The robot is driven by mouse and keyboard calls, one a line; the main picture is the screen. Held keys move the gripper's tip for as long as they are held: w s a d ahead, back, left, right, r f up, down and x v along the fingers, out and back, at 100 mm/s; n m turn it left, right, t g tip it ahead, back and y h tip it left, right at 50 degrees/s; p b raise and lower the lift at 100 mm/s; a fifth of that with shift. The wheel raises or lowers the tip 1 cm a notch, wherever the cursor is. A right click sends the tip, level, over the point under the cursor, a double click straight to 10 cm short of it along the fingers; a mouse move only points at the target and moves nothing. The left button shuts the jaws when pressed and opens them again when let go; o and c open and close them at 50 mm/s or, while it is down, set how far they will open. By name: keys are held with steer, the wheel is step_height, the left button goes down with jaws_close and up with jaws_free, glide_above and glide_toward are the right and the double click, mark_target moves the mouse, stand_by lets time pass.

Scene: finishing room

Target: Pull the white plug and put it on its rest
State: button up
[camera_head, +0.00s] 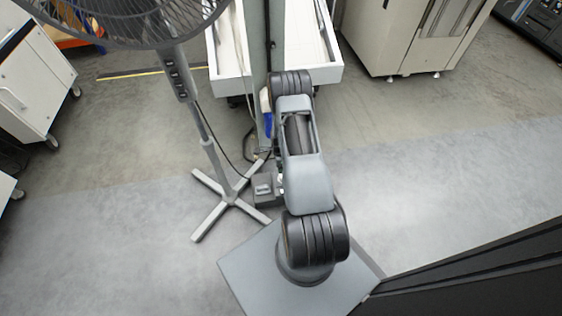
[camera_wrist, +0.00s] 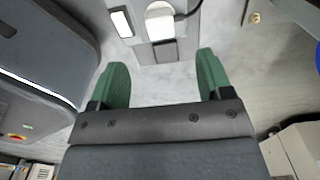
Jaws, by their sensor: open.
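My gripper (camera_wrist: 162,64) shows in the wrist view with its two green fingers wide apart and nothing between them. A white rounded piece (camera_wrist: 160,24) with a dark cable lies beyond the fingertips at the top, apart from them. In the head view a small grey box (camera_head: 265,188) with a pale piece on top stands on the floor by the fan's foot. I cannot tell which part is the rest. My arm hides the gripper there.
A pedestal fan (camera_head: 207,150) with a cross-shaped foot stands left of my arm, its dark cable hanging close by. A narrow upright post (camera_head: 257,50) and a white tray cart (camera_head: 228,75) are behind. A white cabinet (camera_head: 30,80) is at left. The floor at right is clear.

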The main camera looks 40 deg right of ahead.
step_height(320, 180, down, 11)
steer(key=b, duration=0.4)
steer(key=c, duration=1.1)
